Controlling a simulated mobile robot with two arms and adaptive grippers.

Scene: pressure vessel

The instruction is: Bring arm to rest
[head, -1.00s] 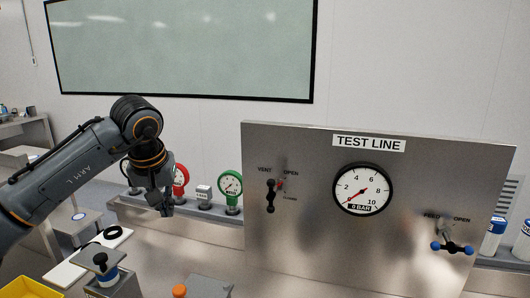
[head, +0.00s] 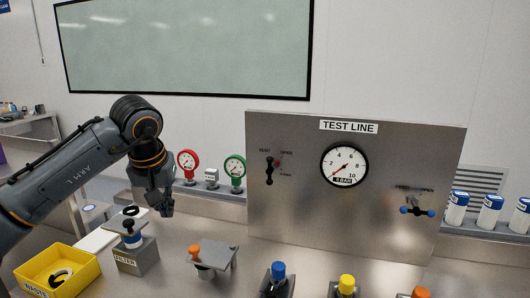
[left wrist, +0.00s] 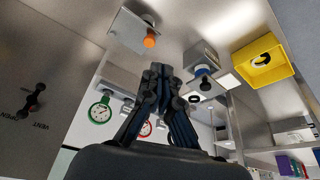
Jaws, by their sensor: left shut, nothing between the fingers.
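My left arm comes in from the left in the head view. Its gripper (head: 166,208) is shut and empty, pointing down above the bench behind the filter block (head: 135,258). In the left wrist view the gripper's fingers (left wrist: 160,75) are together with nothing between them. My right gripper is in neither view.
The test line panel (head: 300,220) stands right of my gripper, its gauge (head: 344,165) near 0. A red gauge (head: 187,161) and green gauge (head: 235,167) stand behind. A yellow waste bin (head: 88,270), a grey plate with an orange knob (head: 222,252) and several bottles (head: 490,214) are around.

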